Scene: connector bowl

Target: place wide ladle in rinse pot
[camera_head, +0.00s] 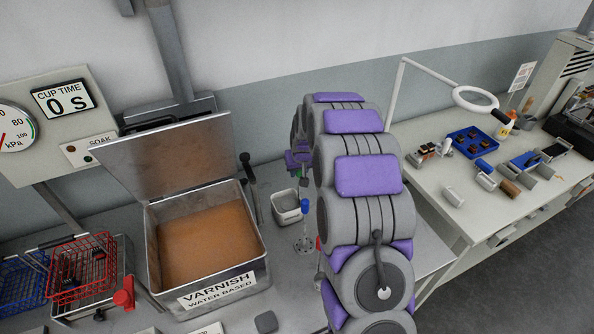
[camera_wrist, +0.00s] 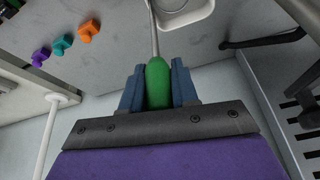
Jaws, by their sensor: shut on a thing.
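My gripper (camera_wrist: 158,88) is shut on the green handle (camera_wrist: 158,82) of a ladle, held between its two blue-grey fingers. The ladle's thin shaft runs up out of the wrist view, so its bowl is hidden there. A pale, square pot with rounded corners (camera_wrist: 186,16), seemingly the rinse pot, shows at the top of the wrist view, just right of the shaft. In the head view the small whitish pot (camera_head: 287,207) stands on the bench right of the varnish tank. My gripper is mostly hidden behind my arm there, near the pot's back right.
The open varnish tank (camera_head: 208,238) with raised lid stands left of the pot. A blue-topped tool (camera_head: 305,207) stands close right of it. Orange (camera_wrist: 88,30), teal (camera_wrist: 62,44) and purple (camera_wrist: 40,57) pieces show in the wrist view.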

